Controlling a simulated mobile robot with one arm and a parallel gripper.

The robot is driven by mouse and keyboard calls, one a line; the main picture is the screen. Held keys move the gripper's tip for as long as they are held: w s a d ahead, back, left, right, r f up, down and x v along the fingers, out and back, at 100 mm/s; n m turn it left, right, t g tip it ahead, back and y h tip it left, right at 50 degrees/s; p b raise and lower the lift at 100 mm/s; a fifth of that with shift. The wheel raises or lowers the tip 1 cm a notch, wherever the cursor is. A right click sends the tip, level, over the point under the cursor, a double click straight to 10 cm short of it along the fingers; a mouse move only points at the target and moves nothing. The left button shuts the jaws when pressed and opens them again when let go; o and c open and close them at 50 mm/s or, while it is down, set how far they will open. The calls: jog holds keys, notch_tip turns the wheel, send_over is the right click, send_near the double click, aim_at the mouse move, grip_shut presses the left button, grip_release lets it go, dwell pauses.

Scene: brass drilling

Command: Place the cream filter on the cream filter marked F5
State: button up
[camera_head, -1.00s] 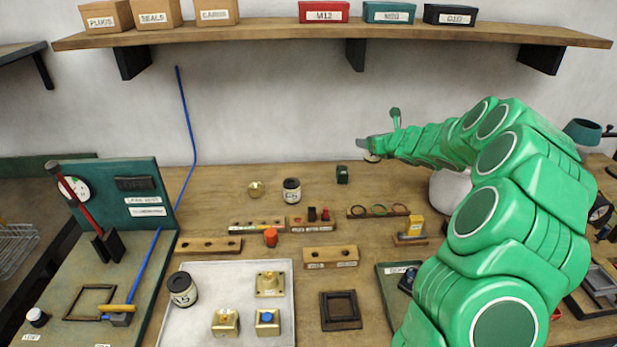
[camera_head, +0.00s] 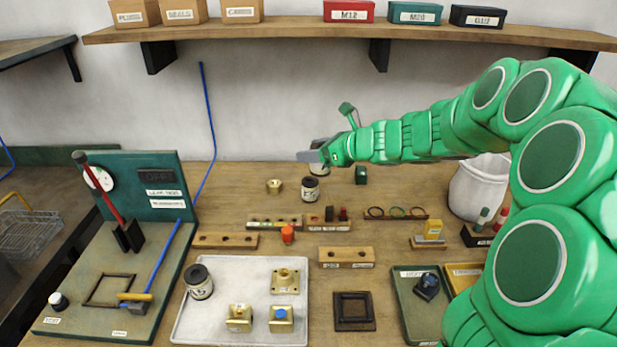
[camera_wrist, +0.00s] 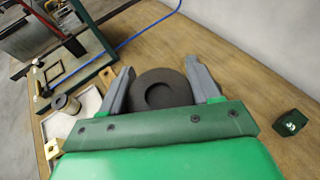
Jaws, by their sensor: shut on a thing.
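My gripper (camera_head: 314,157) is shut on a cream filter (camera_head: 320,169), of which only a small cream part shows below the jaws in the head view. In the wrist view its dark round top with a central hole (camera_wrist: 148,78) sits between the two fingers. A second cream filter (camera_head: 310,192) with a dark lid and a label stands upright on the bench, just below and slightly left of the held one in the head view. I cannot tell whether they touch. A third, similar filter (camera_head: 199,285) stands on the pale tray; its label is too small to read surely.
The pale tray (camera_head: 240,272) also holds brass blocks. A brass cup (camera_head: 274,186) stands left of the bench filter, and a small dark green block (camera_head: 361,175) to its right. Wooden racks (camera_head: 346,257) lie in front. A shelf (camera_head: 300,32) with boxes hangs above.

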jog(key=w+a+f, duration=0.1)
jog(key=w+f, duration=0.2)
jog(key=w, duration=0.1)
jog(key=w+f, duration=0.3)
jog(key=w, duration=0.1)
jog(key=w+a+f, duration=0.1)
jog(key=w+f, duration=0.2)
jog(key=w, duration=0.2)
jog(key=shift+a+f, duration=0.1)
jog(key=shift+a, duration=0.2)
jog(key=shift+w+f, duration=0.2)
jog(key=shift+f, duration=1.65)
jog(key=shift+f, duration=0.15)
jog(key=o, duration=1.1)
